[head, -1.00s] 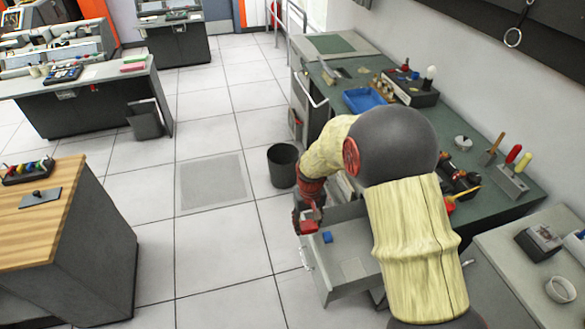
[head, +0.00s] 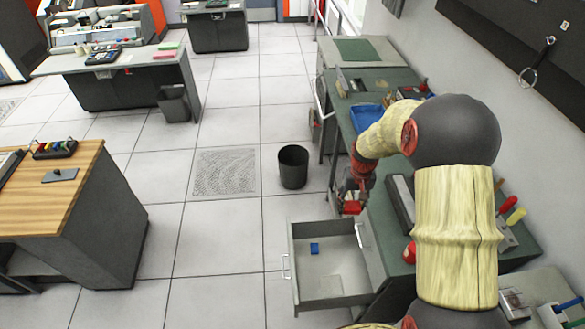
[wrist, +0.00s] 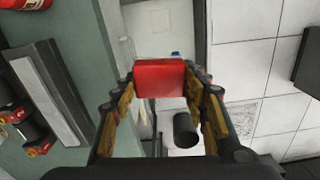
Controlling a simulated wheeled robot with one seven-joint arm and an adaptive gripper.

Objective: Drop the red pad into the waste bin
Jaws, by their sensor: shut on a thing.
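The red pad (head: 351,207) is a small red block held between the fingertips of my gripper (head: 353,196). In the wrist view the red pad (wrist: 160,78) sits squarely between the two fingers of my gripper (wrist: 163,86), clear of any surface. My gripper is beside the bench edge, just past the far side of the open drawer. A round dark waste bin (head: 293,167) stands upright on the floor, left of my gripper and apart from it. The bin (wrist: 185,130) also shows in the wrist view. Its inside is dark.
The open drawer (head: 292,262) juts from the bench (head: 378,215) and holds a blue block (head: 314,248). A square grey bin (head: 173,103) stands by the far desk. A wooden-topped cabinet (head: 50,200) is at left. Floor around the round bin is clear.

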